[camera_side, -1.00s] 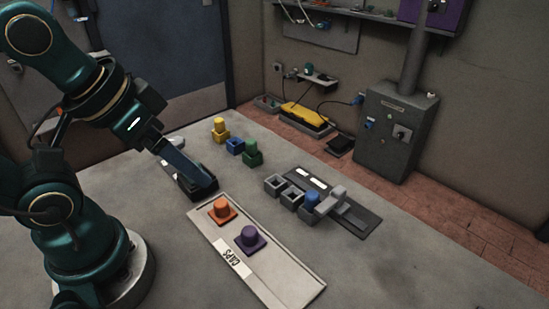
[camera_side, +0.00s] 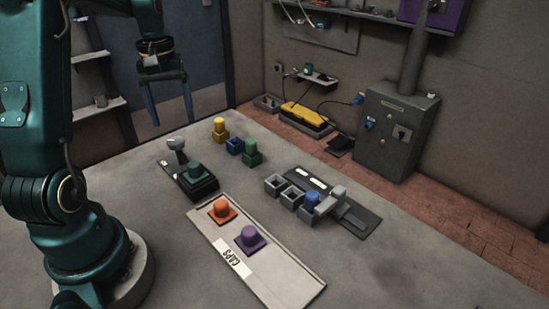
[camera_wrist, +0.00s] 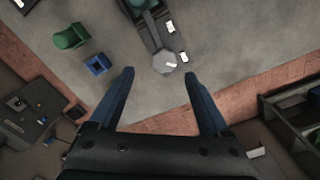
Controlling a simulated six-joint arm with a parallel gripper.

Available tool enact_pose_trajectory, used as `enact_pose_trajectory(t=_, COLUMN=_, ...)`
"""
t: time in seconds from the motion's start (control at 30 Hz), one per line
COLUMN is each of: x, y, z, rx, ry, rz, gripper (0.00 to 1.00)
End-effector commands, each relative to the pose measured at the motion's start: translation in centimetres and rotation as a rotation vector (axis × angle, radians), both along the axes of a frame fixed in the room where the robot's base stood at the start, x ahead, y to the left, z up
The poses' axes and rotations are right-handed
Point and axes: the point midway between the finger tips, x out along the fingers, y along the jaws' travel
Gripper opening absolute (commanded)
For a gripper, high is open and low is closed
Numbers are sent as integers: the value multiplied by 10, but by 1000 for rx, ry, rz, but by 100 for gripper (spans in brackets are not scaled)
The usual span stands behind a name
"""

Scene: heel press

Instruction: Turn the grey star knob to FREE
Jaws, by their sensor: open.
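My gripper (camera_side: 170,122) is open and empty, fingers pointing down, above the table's far edge and apart from the knob. In the wrist view the knob lies between and slightly beyond the fingertips (camera_wrist: 159,74).
Yellow (camera_side: 219,130), blue (camera_side: 235,146) and green (camera_side: 252,153) blocks stand right of the knob. A CAPS tray (camera_side: 290,285) with orange (camera_side: 220,207) and purple (camera_side: 249,236) caps lies in front. A dark plate with grey sockets (camera_side: 291,195) is further right.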

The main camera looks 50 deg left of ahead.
Motion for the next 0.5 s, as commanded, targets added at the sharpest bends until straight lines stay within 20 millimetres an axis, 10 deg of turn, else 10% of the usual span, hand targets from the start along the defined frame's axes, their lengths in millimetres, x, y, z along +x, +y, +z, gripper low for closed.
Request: enact_pose_trajectory(t=0.5, x=-6, y=4, z=-53, rx=-14, ry=12, rz=24, gripper=81)
